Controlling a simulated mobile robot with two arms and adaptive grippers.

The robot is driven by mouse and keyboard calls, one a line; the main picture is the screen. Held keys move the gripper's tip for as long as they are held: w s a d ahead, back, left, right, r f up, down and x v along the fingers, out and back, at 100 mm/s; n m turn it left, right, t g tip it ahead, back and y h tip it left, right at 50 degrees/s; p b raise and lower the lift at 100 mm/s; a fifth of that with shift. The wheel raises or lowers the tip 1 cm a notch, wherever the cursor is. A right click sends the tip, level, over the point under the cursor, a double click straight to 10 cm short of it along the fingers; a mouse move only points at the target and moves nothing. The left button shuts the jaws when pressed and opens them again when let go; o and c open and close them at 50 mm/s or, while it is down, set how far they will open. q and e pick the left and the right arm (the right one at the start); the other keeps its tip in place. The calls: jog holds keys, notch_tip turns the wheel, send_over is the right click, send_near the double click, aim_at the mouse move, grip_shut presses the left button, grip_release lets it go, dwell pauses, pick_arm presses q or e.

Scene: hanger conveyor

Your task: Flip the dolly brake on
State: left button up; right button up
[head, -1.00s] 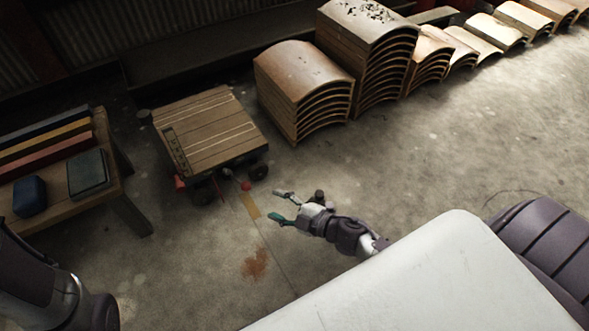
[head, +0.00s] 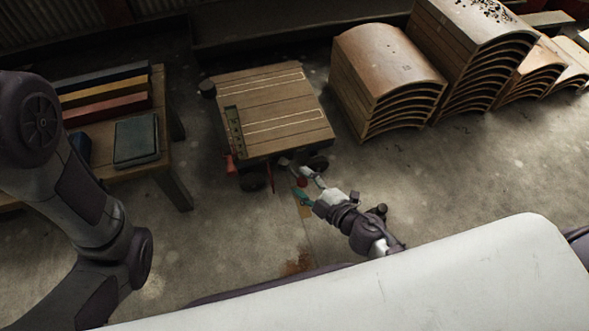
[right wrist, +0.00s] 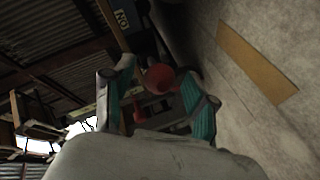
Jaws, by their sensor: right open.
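The wooden-topped dolly (head: 275,118) stands on the concrete floor in the head view. A red ball knob (head: 301,182) sits low at its near edge; I take it for the brake lever's knob. My right gripper (head: 304,185) is open at this knob. In the right wrist view the knob (right wrist: 160,77) shows between the two teal-padded fingers (right wrist: 157,92), with no clear grip on it. A label with letters (right wrist: 122,18) shows behind the fingers. The lever's shaft is mostly hidden. My left arm is at the left of the head view; its gripper is out of sight.
A wooden bench (head: 176,184) with coloured bars and a dark green case (head: 137,138) stands left of the dolly. Stacks of curved wooden panels (head: 385,75) stand to its right. A yellow floor strip (right wrist: 255,62) lies near the gripper. Open floor lies at right.

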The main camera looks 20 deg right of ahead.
jog(key=shift+w+a+f, duration=0.1)
jog(key=shift+w+a, duration=0.05)
jog(key=shift+w, duration=0.2)
grip_shut()
